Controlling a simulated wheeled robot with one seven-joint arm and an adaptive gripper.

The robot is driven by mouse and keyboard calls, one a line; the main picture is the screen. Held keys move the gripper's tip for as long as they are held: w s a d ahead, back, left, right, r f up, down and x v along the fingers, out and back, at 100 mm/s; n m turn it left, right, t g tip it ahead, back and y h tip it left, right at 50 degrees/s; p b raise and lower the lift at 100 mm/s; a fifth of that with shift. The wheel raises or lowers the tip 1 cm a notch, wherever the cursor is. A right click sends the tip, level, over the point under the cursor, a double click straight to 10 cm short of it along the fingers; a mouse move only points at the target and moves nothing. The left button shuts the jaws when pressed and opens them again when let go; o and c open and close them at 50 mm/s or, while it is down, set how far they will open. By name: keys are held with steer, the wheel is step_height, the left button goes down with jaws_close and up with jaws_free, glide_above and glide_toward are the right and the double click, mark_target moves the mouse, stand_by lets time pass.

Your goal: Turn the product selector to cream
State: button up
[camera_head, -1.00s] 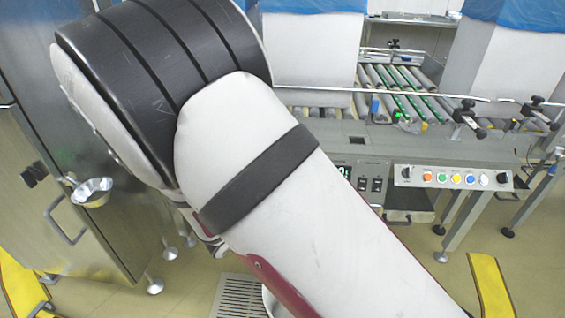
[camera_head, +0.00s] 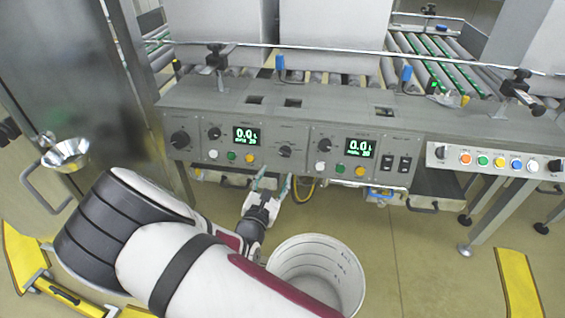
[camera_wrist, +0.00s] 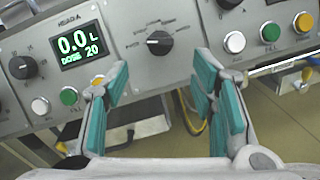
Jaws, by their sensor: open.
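A black knob (camera_head: 285,152) with a pointer sits on the grey panel between two green-lit displays. I take it for the product selector, but its labels are too small to read. In the wrist view the same knob (camera_wrist: 159,43) is near the top middle, its pointer lying roughly sideways. My gripper (camera_head: 272,183) is open and empty, just below and in front of the panel. In the wrist view the teal fingers of my gripper (camera_wrist: 162,85) stand either side of and below the knob, apart from it.
Other black knobs, including a large left one (camera_head: 180,139), and coloured buttons (camera_head: 231,155) share the panel. A display (camera_wrist: 80,45) reads 0.0 L, dose 20. A white bucket (camera_head: 350,282) stands below my arm.

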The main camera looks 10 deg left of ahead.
mark_target(283, 156)
steer(key=w, duration=0.2)
steer(key=w+b, duration=0.1)
steer(key=w, duration=0.2)
steer(key=w+d+b, duration=0.1)
steer(key=w, duration=0.2)
steer(key=shift+w+d, duration=0.1)
steer(key=c, duration=1.1)
